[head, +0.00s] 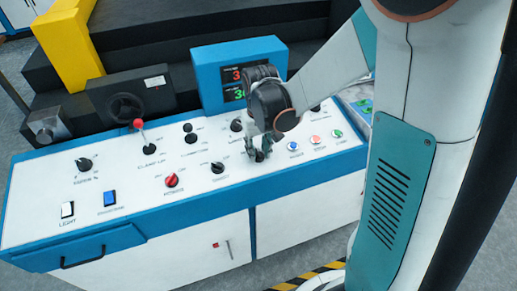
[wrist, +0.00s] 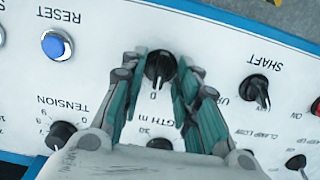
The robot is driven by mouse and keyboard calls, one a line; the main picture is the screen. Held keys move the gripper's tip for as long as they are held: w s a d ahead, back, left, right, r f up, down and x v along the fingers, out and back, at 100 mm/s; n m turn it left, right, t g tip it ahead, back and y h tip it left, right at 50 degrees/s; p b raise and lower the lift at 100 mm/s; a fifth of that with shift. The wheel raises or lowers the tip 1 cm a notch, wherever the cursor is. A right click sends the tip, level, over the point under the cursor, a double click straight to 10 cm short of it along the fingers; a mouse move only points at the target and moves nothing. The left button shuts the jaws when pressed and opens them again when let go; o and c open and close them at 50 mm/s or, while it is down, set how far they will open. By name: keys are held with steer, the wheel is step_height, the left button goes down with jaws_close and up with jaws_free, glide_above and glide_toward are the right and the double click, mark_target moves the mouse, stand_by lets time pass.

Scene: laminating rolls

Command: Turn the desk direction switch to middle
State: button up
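A black rotary knob (wrist: 159,67) sits between my fingertips in the wrist view. It seems to be the direction switch, but its name label is hidden. Its pale pointer mark faces the printed 0, or close to it. My gripper (wrist: 160,62) straddles the knob with one teal finger on each side, close to it. The fingers look apart, with a narrow gap around the knob; I cannot tell if either touches. In the head view my gripper (head: 263,153) is down at the panel and hides the knob.
The blue reset button (wrist: 56,45) and the shaft knob (wrist: 256,90) flank my gripper. The tension knob (wrist: 61,135) and length knob (wrist: 159,144) are close too. The panel (head: 120,200) also carries a red-topped lever (head: 139,124), a red knob (head: 172,180) and a display box (head: 207,72).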

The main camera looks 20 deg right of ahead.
mark_target(259, 154)
step_height(259, 154, up, 12)
steer(key=shift+s, duration=0.4)
stand_by(0.3)
steer(key=s+r+t, duration=0.4)
steer(key=s+t, duration=0.2)
steer(key=s, duration=0.8)
steer(key=shift+s+t, duration=0.3)
steer(key=shift+r, duration=0.1)
stand_by(0.4)
